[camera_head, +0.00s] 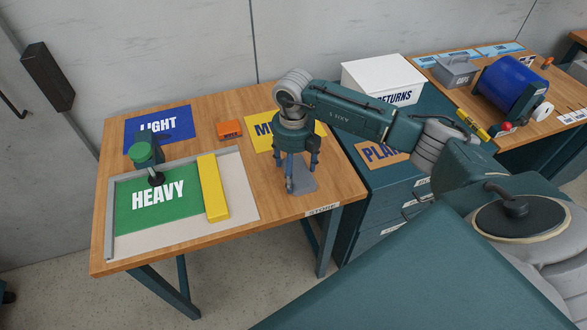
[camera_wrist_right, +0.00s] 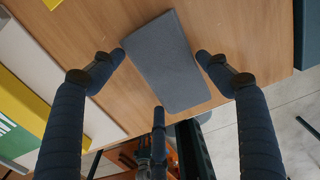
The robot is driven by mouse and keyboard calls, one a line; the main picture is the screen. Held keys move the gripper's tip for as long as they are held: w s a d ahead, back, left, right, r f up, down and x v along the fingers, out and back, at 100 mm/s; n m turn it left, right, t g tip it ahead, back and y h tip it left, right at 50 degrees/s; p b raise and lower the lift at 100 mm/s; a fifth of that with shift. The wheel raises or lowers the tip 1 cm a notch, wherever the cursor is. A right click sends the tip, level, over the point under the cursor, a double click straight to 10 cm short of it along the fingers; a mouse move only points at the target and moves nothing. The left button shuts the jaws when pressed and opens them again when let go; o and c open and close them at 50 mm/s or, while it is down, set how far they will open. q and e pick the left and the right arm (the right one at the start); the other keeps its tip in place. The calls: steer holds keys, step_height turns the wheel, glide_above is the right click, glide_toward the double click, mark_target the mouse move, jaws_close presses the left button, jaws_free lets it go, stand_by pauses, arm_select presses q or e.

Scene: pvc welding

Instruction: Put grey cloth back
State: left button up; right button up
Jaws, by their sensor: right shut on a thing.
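The grey cloth (camera_head: 301,184) is a small folded-looking flat pad at the right end of the wooden table (camera_head: 250,235), in front of the yellow "M…" mat. It also shows in the right wrist view (camera_wrist_right: 168,75). My right gripper (camera_head: 298,166) points down over it and is shut on it, with fingers at opposite edges in the wrist view. The third finger is at the cloth's near end. I cannot tell whether the cloth touches the tabletop. My left gripper is not in view.
The yellow "M…" mat (camera_head: 262,134) is partly hidden by my arm. A blue "LIGHT" mat (camera_head: 160,125), an orange box (camera_head: 230,130), a green "HEAVY" mat (camera_head: 150,210) and a yellow bar (camera_head: 212,188) lie left. A teal cabinet with a white "RETURNS" box (camera_head: 383,76) stands right.

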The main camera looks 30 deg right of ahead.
mark_target(293, 173)
steer(key=shift+f, duration=0.15)
steer(key=o, duration=1)
steer(key=shift+o, duration=0.2)
steer(key=shift+r, duration=0.55)
step_height(293, 173, up, 11)
steer(key=b, duration=0.2)
steer(key=shift+r+b, duration=0.15)
steer(key=shift+b, duration=0.2)
